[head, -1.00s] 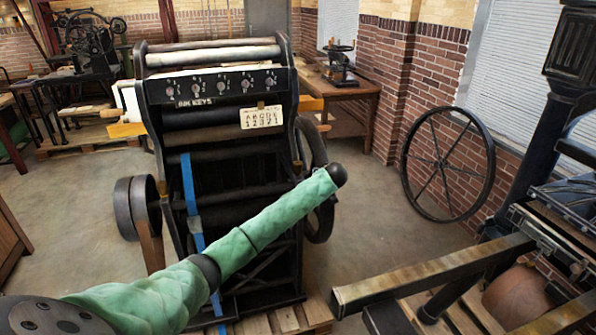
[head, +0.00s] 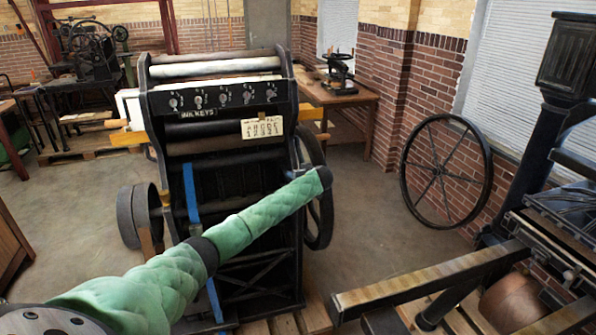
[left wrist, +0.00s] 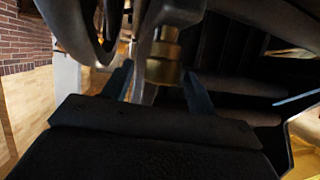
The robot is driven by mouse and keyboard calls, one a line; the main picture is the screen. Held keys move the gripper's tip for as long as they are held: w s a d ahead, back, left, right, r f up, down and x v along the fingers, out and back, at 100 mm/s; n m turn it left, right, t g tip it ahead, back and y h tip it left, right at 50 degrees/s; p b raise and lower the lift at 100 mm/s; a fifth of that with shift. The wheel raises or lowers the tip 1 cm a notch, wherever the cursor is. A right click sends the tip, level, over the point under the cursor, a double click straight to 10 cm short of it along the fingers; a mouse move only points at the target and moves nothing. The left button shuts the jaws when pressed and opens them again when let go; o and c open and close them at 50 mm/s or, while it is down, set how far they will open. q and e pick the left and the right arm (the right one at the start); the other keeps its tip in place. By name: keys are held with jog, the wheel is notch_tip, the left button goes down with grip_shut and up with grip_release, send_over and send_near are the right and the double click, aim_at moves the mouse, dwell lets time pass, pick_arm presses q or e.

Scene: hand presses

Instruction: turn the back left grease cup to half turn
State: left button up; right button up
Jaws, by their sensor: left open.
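In the left wrist view a brass grease cup (left wrist: 164,60) stands just beyond my left gripper (left wrist: 157,80). Its stepped body shows between the two dark fingers, which are apart, one on each side. I cannot tell whether a finger touches it, nor which of the cups it is. In the head view my green-sleeved left arm reaches across the front of the black press (head: 240,190) to its right side, and its gripper is hidden there. A small brass fitting (head: 165,197) shows at the press's left side. My right gripper is out of view.
A large spoked wheel (head: 446,170) leans on the brick wall at the right. A second machine with wooden beams (head: 430,280) fills the lower right. A wooden table (head: 345,95) stands behind the press. Floor is clear between press and wall.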

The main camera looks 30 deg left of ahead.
pick_arm(q)
jog(key=shift+w+a+f, duration=0.2)
jog(key=shift+w+a, duration=0.05)
jog(key=shift+a, duration=0.2)
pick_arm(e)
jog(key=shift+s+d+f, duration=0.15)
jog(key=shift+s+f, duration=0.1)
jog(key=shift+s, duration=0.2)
pick_arm(q)
jog(key=c, duration=1)
jog(key=shift+d+f, duration=0.1)
jog(key=shift+f, duration=0.05)
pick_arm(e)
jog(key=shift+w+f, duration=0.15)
